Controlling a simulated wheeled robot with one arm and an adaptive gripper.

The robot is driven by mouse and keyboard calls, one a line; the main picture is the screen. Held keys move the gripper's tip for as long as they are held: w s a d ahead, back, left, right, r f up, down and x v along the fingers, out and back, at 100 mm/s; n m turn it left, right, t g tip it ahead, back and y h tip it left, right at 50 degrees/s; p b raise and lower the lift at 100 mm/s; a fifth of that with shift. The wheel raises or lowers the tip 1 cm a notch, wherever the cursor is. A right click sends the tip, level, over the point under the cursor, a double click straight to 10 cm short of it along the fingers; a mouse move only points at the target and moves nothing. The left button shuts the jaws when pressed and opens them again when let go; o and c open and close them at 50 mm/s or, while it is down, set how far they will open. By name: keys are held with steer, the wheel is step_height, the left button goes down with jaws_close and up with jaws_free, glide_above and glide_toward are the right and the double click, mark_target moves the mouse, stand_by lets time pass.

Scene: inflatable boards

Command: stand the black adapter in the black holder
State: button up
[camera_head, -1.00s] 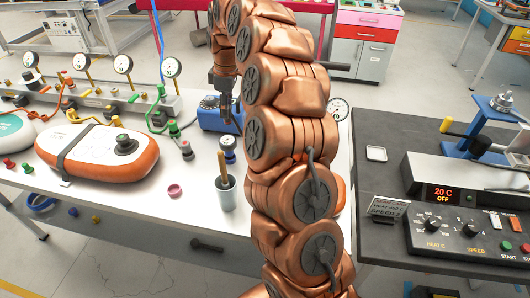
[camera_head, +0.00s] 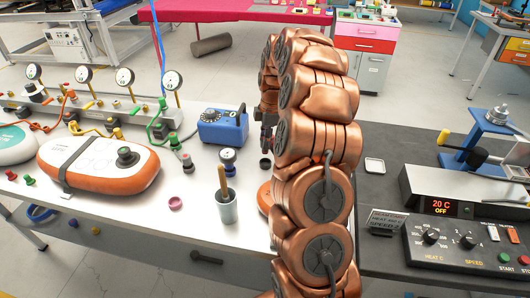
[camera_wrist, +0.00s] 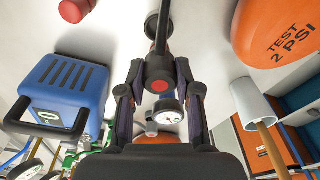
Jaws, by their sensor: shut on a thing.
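My gripper (camera_wrist: 158,75) is shut on the black adapter (camera_wrist: 159,68), a dark piece with a red dot on its near end and a thin stem pointing away from me. In the head view my gripper (camera_head: 266,138) hangs above the white table, partly hidden by my arm, and the adapter is hard to make out there. A small dark round piece with a pale rim, apparently the black holder (camera_head: 265,163), stands on the table below my gripper. It shows in the wrist view (camera_wrist: 151,25), partly behind the stem. I see no clear contact between adapter and holder.
A gauge (camera_head: 228,158) and a cup with a wooden-handled tool (camera_head: 227,208) stand left of my gripper. A blue box (camera_head: 222,126) is behind them. An orange board (camera_wrist: 280,30) lies close by. The heater bench (camera_head: 385,200) is to the right.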

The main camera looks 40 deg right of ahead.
step_height(320, 180, down, 6)
steer(key=shift+r+p, duration=0.25)
steer(key=shift+p, duration=0.65)
steer(key=shift+f, duration=0.2)
steer(key=shift+f, duration=0.2)
steer(key=o, duration=1.1)
steer(key=shift+r, duration=0.15)
steer(key=r+b, duration=0.1)
steer(key=r, duration=0.3)
steer(key=r+b, duration=0.2)
steer(key=r, duration=0.2)
steer(key=d+r+b, duration=0.1)
steer(key=r, duration=0.3)
steer(key=shift+s+d+r, duration=0.1)
steer(key=shift+s, duration=0.2)
